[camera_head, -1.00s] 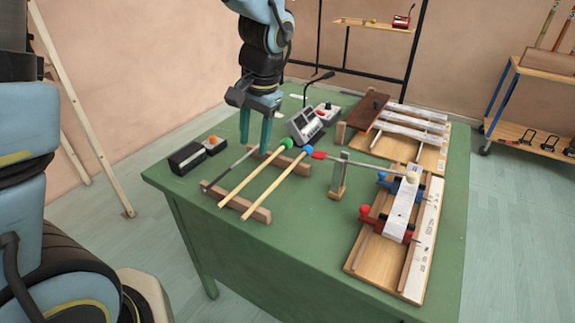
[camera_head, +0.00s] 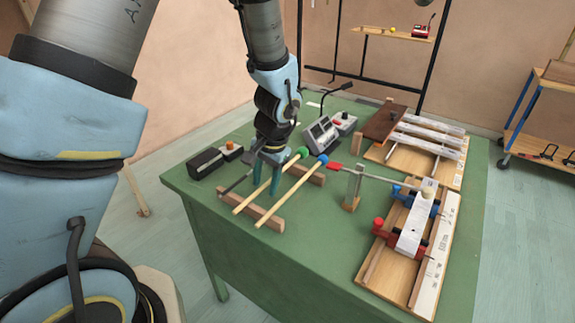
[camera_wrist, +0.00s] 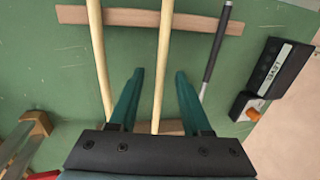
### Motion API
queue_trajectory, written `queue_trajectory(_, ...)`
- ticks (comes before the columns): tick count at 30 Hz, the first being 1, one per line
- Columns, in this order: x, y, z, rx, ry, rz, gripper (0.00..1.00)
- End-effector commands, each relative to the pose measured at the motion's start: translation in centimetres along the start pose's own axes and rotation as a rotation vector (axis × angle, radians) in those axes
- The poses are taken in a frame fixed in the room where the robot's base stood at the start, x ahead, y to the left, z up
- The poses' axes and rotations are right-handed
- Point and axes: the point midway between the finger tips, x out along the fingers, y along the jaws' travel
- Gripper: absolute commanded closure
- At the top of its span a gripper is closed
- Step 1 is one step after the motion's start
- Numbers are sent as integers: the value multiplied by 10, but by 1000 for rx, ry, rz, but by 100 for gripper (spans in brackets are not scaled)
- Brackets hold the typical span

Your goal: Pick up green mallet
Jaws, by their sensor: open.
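The green mallet (camera_head: 303,152) has a green head and a pale wooden stick, and lies across two wooden rails on the green table. Its stick (camera_wrist: 162,55) also shows in the wrist view, where its head is hidden behind my gripper. My gripper (camera_head: 267,187) points down at the mallet, with its open fingers on either side of the stick. In the wrist view the fingers (camera_wrist: 157,75) straddle the stick, with a gap on both sides. A blue-headed mallet (camera_head: 322,160) lies alongside, outside the fingers.
A black-handled rod (camera_wrist: 214,50) lies on the other side of the green mallet. The near wooden rail (camera_head: 264,217) supports the sticks. A black box (camera_head: 205,163), grey device (camera_head: 321,133) and wooden percussion frame (camera_head: 433,240) stand around on the table.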

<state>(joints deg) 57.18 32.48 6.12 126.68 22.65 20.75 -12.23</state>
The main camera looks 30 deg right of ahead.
Motion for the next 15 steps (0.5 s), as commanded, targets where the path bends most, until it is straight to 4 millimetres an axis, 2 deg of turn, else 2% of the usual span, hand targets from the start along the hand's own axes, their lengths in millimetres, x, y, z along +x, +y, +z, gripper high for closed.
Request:
queue_trajectory(5, 0, 0, 0, 0, 1, 0, 52)
queue_trajectory(15, 0, 0, 0, -1, 1, 0, 90)
